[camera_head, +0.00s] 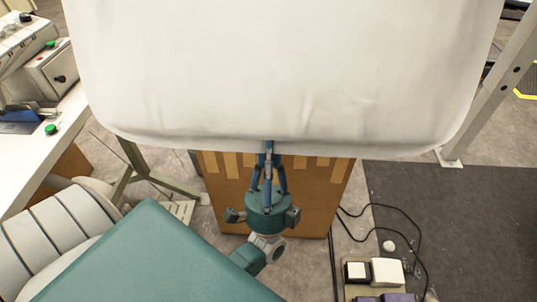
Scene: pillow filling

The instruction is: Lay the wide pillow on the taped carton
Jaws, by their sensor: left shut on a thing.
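The wide white pillow (280,70) fills the top middle of the head view, its near edge running across the picture. The taped carton (310,200), brown with several tan tape strips along its top edge, stands below and behind that near edge. The pillow hides the carton's top, so I cannot tell whether the two touch. My left gripper (269,150) is shut on the middle of the pillow's near edge, in front of the carton. My right gripper is not in view.
A white workbench (40,150) with machines and green buttons stands at the left. A grey metal post (490,85) rises at the right. Black cables (415,235) and a power box (387,271) lie at the lower right, beside a dark mat (470,210).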

